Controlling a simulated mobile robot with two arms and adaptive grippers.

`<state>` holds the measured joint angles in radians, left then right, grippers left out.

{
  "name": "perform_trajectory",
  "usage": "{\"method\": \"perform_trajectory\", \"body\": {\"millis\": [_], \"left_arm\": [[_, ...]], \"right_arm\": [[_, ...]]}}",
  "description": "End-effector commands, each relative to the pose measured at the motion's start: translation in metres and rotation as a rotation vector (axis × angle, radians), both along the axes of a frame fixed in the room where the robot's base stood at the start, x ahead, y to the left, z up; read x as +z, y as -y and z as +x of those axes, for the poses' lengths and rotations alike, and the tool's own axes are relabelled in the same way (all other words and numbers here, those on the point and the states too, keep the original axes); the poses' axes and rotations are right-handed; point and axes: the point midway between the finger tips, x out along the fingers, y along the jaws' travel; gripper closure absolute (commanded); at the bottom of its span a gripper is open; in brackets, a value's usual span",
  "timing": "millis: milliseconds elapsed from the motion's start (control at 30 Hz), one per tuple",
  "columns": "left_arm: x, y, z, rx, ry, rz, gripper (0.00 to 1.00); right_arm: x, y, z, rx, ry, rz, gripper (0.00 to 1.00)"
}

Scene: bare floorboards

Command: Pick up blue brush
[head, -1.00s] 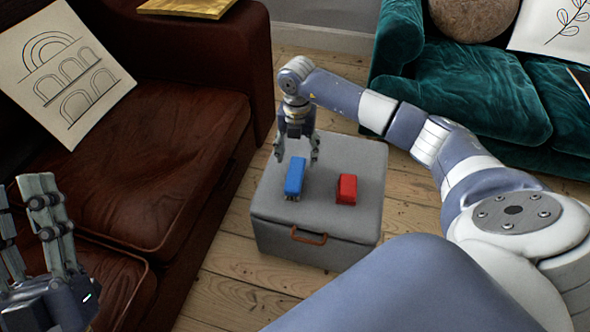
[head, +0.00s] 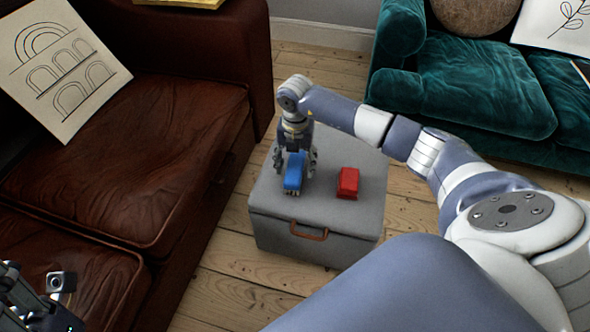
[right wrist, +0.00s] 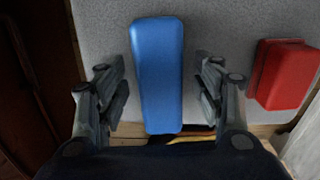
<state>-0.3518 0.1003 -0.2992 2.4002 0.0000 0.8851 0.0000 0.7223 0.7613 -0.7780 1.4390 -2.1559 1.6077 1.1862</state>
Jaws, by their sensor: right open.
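The blue brush (head: 294,173) lies on top of a grey storage ottoman (head: 330,212). My right gripper (head: 295,165) is lowered over it, open, with one finger on each side of the brush. In the right wrist view the blue brush (right wrist: 157,75) lies between the two separated fingers of my right gripper (right wrist: 160,95), with a gap on both sides. My left gripper (head: 40,300) is partly cut off at the lower left corner, and its jaw state is unclear.
A red brush (head: 347,183) lies on the ottoman to the right of the blue one, close to the right finger in the right wrist view (right wrist: 285,74). A brown leather sofa (head: 130,150) stands left, a teal sofa (head: 480,90) at the back right. Floorboards (head: 240,270) are bare between.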

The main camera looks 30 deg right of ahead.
Motion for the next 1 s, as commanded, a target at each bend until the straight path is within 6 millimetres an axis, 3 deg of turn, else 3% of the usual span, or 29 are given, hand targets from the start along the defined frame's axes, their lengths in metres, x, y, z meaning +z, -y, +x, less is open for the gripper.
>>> {"method": "perform_trajectory", "body": {"millis": [300, 533, 1000], "left_arm": [[-0.0013, -0.0008, -0.0036, -0.001, 0.017, -0.006, 0.60], [-0.0015, -0.0008, -0.0033, -0.001, 0.016, -0.005, 0.60], [0.0029, 0.0000, -0.0011, -0.001, 0.007, -0.002, 0.60]], "right_arm": [[-0.0056, 0.0003, 0.0006, 0.000, 0.002, -0.001, 0.38], [-0.0055, 0.0003, 0.0005, -0.001, 0.001, 0.000, 0.88], [0.0032, 0.0004, 0.0009, -0.001, 0.003, 0.000, 0.88]]}}
